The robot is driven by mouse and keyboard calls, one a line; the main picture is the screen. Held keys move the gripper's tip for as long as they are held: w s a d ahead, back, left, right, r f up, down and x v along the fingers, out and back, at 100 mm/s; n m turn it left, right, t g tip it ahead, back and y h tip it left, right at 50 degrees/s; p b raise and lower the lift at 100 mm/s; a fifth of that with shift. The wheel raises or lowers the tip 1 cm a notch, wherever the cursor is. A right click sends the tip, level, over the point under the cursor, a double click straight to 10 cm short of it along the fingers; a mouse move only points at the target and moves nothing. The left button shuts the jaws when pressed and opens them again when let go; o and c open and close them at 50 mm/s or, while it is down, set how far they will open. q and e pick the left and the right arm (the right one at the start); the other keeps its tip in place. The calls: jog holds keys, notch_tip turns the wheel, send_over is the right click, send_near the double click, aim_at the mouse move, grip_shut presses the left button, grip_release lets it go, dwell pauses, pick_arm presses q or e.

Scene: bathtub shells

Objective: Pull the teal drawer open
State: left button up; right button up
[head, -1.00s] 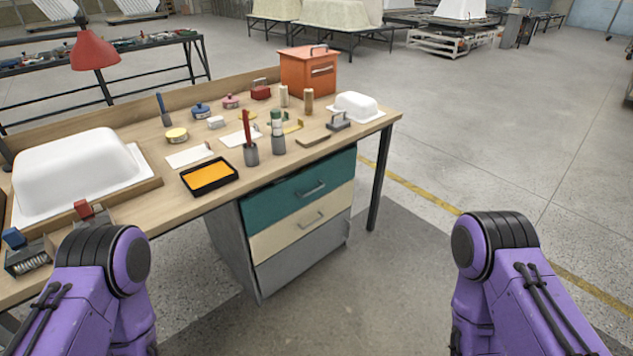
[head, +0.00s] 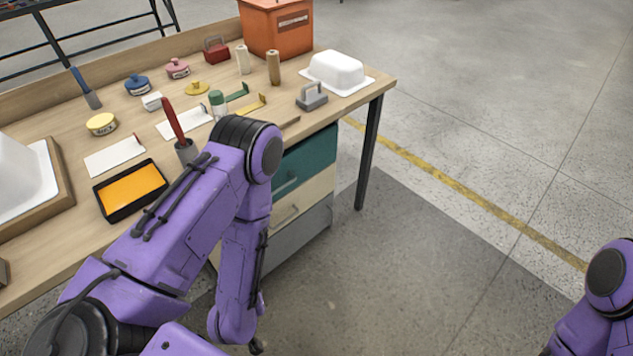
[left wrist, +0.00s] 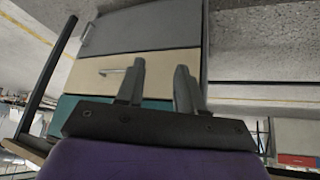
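The teal drawer (head: 308,158) is the top one in the cabinet under the workbench, and it looks closed. In the head view my left arm covers its left part and some of its grey bar handle (head: 287,184). In the left wrist view, which is turned over, the teal front (left wrist: 66,104) shows below the cream drawer (left wrist: 150,64), partly hidden behind my gripper. My left gripper (left wrist: 160,65) has its two fingers apart with nothing between them. It is in front of the cabinet and apart from the handle. My right gripper is out of view.
The cream drawer with its handle (head: 287,214) and a grey drawer (head: 300,238) lie below the teal one. The workbench (head: 70,245) holds an orange paint tray (head: 132,190), a red-handled tool, tins and an orange box (head: 275,28). Floor right of the cabinet is clear.

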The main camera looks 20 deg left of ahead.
pick_arm(q)
jog(key=w+f+n+t+y+b, duration=0.3)
jog(key=w+n+t+b, duration=0.5)
jog(key=w, duration=0.8)
jog(key=w+a+r+n+y+b, duration=0.3)
jog(key=w+r+n+b, duration=0.1)
jog(key=w, duration=0.3)
jog(key=w+a+r+n+t+y+b, duration=0.1)
jog(key=w+a+r+n+y+b, duration=0.2)
jog(key=w+n, duration=0.3)
jog(key=shift+w+a+r+y+b, duration=0.5)
jog(key=shift+w+y+b, duration=0.3)
jog(key=shift+w, duration=0.4)
jog(key=shift+f, duration=0.1)
grip_shut()
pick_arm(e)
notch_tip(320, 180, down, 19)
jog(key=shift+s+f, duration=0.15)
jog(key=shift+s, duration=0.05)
